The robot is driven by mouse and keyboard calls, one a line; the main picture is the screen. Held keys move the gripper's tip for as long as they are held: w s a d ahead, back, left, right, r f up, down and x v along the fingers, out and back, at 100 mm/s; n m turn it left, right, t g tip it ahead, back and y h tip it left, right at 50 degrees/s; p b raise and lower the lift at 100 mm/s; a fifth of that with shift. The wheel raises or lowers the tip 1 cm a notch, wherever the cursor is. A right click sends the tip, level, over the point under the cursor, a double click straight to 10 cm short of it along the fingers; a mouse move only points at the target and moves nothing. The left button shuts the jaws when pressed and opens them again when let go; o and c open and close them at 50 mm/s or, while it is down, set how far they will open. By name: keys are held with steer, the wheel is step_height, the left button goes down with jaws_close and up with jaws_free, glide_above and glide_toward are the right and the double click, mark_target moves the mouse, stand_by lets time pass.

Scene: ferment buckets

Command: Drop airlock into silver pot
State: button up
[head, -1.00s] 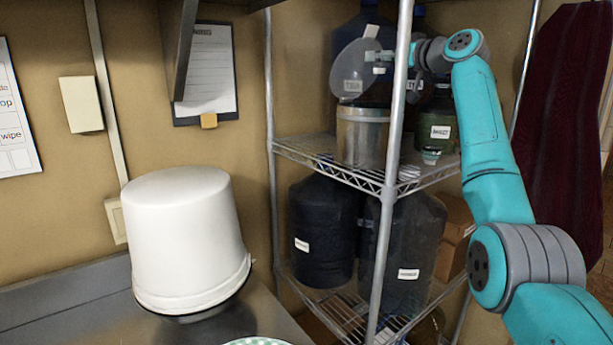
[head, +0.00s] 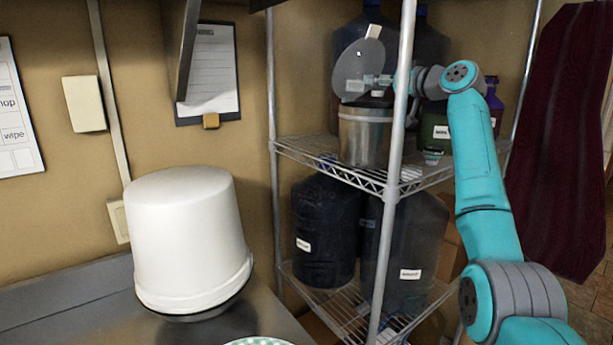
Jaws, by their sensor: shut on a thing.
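A silver pot (head: 362,138) stands upright on the upper wire shelf, behind the front post. My gripper (head: 368,84) is just above its rim, shut on a round grey disc (head: 356,62) that looks like a lid. The disc is held tilted, nearly on edge, over the pot. The pot's inside is hidden from this low angle. I cannot pick out the airlock for certain; a small pale object (head: 432,157) lies on the shelf to the right of the pot, too small to identify.
The shelf's metal post (head: 396,165) crosses in front of my wrist. Large blue jugs stand behind the pot, and a green jug (head: 436,125) is to its right. Dark jugs (head: 325,230) fill the lower shelf. A white bucket (head: 188,240) sits upside down on the counter.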

steer(key=o, duration=1)
steer(key=shift+s+d, duration=0.1)
steer(key=v, duration=1.1)
steer(key=shift+s+d, duration=0.25)
steer(key=shift+s, duration=0.05)
